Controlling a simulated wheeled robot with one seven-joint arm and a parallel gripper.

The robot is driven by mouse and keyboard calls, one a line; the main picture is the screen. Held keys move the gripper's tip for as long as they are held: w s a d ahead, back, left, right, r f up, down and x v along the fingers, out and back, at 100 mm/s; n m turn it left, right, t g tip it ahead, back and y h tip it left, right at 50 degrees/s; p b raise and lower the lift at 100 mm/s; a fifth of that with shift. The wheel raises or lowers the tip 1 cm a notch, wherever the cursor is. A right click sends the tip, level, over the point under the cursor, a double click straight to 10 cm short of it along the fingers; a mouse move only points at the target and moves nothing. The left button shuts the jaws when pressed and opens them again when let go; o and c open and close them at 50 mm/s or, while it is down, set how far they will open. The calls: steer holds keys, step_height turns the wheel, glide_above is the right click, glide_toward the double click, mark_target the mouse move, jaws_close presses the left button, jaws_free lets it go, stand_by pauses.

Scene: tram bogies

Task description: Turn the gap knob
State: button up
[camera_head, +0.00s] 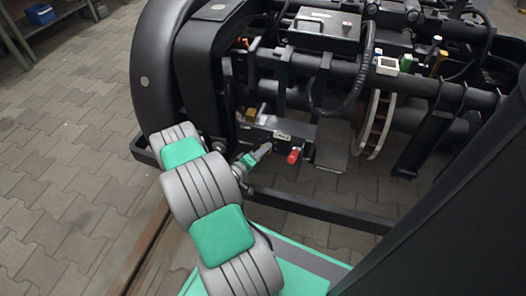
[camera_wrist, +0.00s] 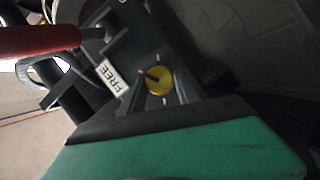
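A round yellow knob (camera_wrist: 158,81) with a dark pointer sits on a dark panel in the wrist view, with short pale marks around it. My gripper (camera_wrist: 162,88) is close in front of it. Its fingers appear spread to either side of the knob; contact cannot be told. In the head view my gripper (camera_head: 266,149) reaches to the front of a dark box (camera_head: 300,127) on the bogie, and the knob is hidden there.
A white label reading FREE (camera_wrist: 109,81) is beside the knob. A red handle (camera_wrist: 40,40) is close by; it also shows in the head view (camera_head: 293,156), right of my gripper. A dark frame bar (camera_head: 320,208) runs below. Paved floor (camera_head: 70,130) is clear at left.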

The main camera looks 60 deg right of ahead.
steer(key=o, duration=0.4)
steer(key=shift+o, duration=0.2)
steer(key=p+v, duration=0.2)
steer(key=v, duration=0.6)
steer(key=shift+p, duration=0.4)
steer(key=shift+d, duration=0.1)
